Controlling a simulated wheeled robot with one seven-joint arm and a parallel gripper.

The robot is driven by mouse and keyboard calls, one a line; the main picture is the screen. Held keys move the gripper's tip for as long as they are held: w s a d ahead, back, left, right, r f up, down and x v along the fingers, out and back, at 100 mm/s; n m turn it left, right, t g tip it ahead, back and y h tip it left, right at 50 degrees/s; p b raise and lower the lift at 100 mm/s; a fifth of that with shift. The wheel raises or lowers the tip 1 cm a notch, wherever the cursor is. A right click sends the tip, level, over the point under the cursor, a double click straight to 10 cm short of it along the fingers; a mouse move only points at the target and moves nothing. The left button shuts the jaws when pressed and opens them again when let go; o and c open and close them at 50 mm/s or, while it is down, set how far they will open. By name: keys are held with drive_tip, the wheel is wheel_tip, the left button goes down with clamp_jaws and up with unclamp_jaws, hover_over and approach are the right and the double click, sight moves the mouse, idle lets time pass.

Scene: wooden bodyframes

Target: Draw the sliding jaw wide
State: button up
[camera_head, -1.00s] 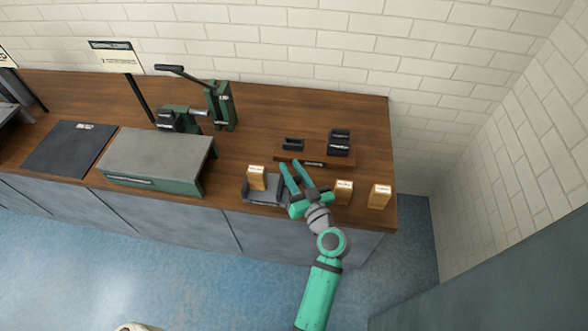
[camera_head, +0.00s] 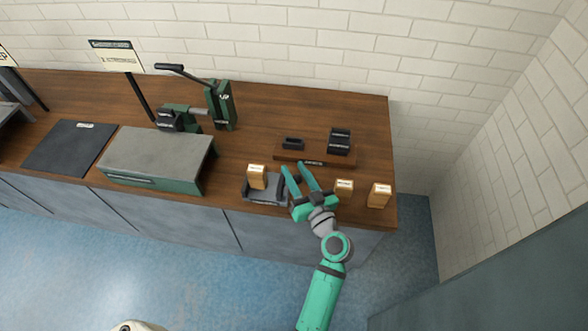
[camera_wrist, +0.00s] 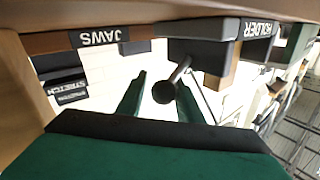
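A dark grey holder (camera_head: 270,190) sits near the counter's front edge, with a wooden block (camera_head: 257,176) standing at its left part. In the wrist view the holder (camera_wrist: 195,50) bears a HOLDER label, and a short rod ends in a black ball knob (camera_wrist: 164,92). Which part of it slides is not clear. My gripper (camera_head: 294,167) is just right of the holder, its two green fingers apart. In the wrist view the knob shows between the open fingers of my gripper (camera_wrist: 160,82); I cannot tell whether they touch it.
A wooden tray (camera_head: 290,156) labelled JAWS in the wrist view lies behind, with black pieces on it. Two wooden blocks (camera_head: 344,188) (camera_head: 379,195) stand to the right. A green lever press (camera_head: 222,106) and a grey-topped green box (camera_head: 155,155) are left.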

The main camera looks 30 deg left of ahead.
drive_tip(key=v, duration=0.9)
drive_tip(key=shift+s+d, duration=0.2)
drive_tip(key=shift+d, duration=0.05)
